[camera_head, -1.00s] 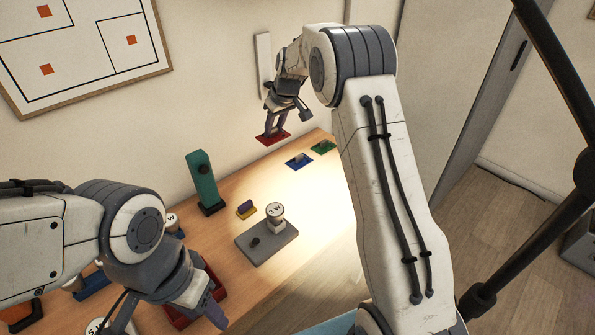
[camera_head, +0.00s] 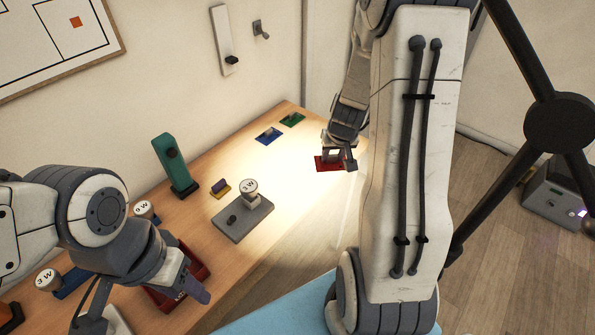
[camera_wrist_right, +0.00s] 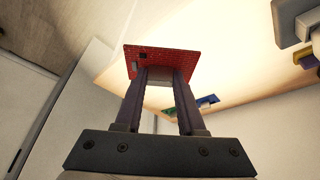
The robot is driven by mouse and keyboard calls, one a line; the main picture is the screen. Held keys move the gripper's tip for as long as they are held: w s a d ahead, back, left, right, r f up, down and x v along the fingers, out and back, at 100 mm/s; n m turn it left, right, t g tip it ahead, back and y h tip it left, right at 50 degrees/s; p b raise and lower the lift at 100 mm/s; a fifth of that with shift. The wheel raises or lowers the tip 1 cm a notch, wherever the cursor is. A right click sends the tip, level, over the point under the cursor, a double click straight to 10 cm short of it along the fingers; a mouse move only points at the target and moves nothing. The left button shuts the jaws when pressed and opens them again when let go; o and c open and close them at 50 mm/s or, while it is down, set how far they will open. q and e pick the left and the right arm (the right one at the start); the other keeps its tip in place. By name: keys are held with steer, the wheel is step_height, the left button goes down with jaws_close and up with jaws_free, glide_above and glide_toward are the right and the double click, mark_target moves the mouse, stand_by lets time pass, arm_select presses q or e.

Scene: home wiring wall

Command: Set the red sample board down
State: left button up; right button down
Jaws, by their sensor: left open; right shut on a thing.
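The red sample board (camera_head: 326,164) is a small flat red plate in the head view, near the right edge of the wooden bench (camera_head: 292,181). My right gripper (camera_head: 336,154) is shut on it from above. In the right wrist view the board (camera_wrist_right: 168,56), with a red brick-like face, sits at the tips of my right gripper's fingers (camera_wrist_right: 160,80). I cannot tell whether the board touches the bench. My left gripper (camera_head: 182,287) is open and empty at the front left, over a dark red tray (camera_head: 198,262).
A blue board (camera_head: 268,136) and a green board (camera_head: 291,120) lie at the bench's far end. A grey block with a "W" bulb (camera_head: 243,220), a yellow piece (camera_head: 220,188) and a green upright stand (camera_head: 174,160) are further left. Bare bench lies between them and the red board.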

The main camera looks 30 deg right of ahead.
steer(key=p, duration=0.4)
glide_above(298, 174)
steer(key=s, duration=0.2)
steer(key=f, duration=0.5)
steer(key=shift+w+a+f, duration=0.2)
steer(key=shift+a+f, duration=0.1)
steer(key=shift+f, duration=0.05)
steer(key=shift+w+f+b, duration=0.15)
steer(key=shift+f+b, duration=0.1)
steer(key=shift+b, duration=0.05)
arm_select(q)
steer(key=shift+r+b, duration=0.9)
steer(key=shift+b, duration=0.3)
arm_select(e)
steer(key=shift+f, duration=1.9)
steer(key=shift+f, duration=0.15)
steer(key=c, duration=0.5)
jaws_free()
arm_select(q)
steer(key=shift+f, duration=0.1)
